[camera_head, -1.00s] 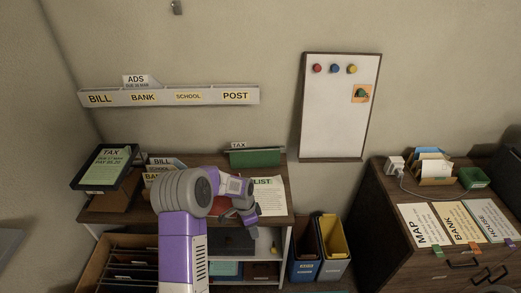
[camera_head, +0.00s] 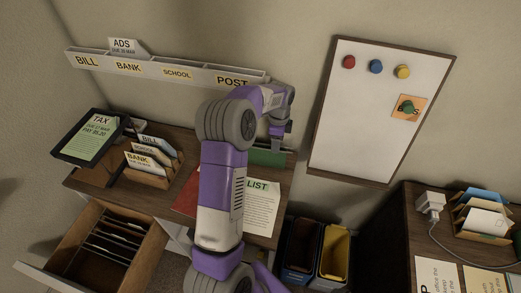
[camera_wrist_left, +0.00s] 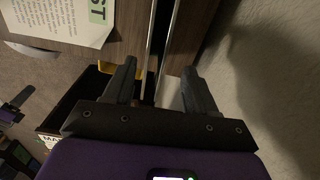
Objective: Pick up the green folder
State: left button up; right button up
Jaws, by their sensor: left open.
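The green folder (camera_head: 268,157) stands at the back of the wooden desk, against the wall, in the head view. My left arm hides part of it, and its TAX tab does not show now. My left gripper (camera_head: 279,143) is just above and in front of the folder's right part, pointing down. In the left wrist view its two fingers (camera_wrist_left: 158,85) are apart. Thin pale edges run up between them there; I cannot tell whether these belong to the folder. My right gripper is out of view.
A wall rail (camera_head: 160,72) hangs above the desk. A letter sorter (camera_head: 150,165) and a tilted TAX tablet (camera_head: 92,137) stand at the left. An open drawer (camera_head: 110,245) juts out in front. A whiteboard (camera_head: 375,110) hangs right; bins (camera_head: 334,255) stand below it.

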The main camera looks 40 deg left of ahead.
aim_at(256, 152)
pick_arm(q)
jog(key=f, duration=0.2)
jog(key=f+b, duration=0.1)
jog(key=f, duration=0.1)
jog(key=f+b, duration=0.1)
jog(key=f, duration=0.1)
jog(key=shift+s+d, duration=0.15)
jog(key=shift+s, duration=0.15)
jog(key=shift+r, duration=0.1)
jog(key=c, duration=0.9)
jog(key=shift+r, duration=0.15)
jog(key=shift+c, duration=0.2)
